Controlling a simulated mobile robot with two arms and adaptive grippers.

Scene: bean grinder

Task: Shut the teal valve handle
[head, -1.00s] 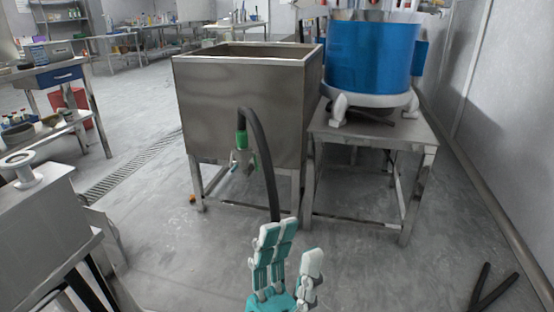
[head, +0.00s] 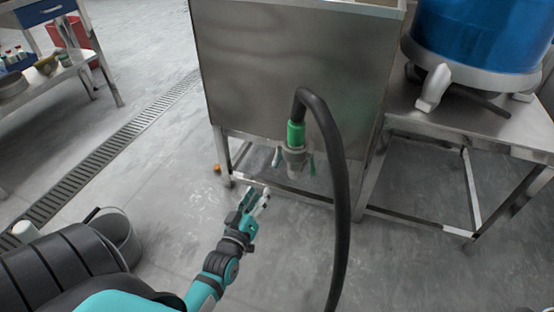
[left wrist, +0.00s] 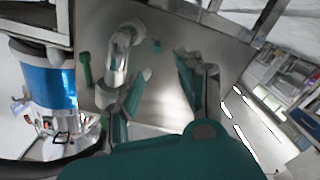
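The steel valve (head: 295,155) hangs on the front of the steel tank (head: 290,75), below a green fitting (head: 295,134) with a black hose. My right gripper is out of view.
The black hose (head: 338,190) curves down right of the valve. A steel table (head: 480,125) with a blue machine (head: 480,35) stands at the right.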

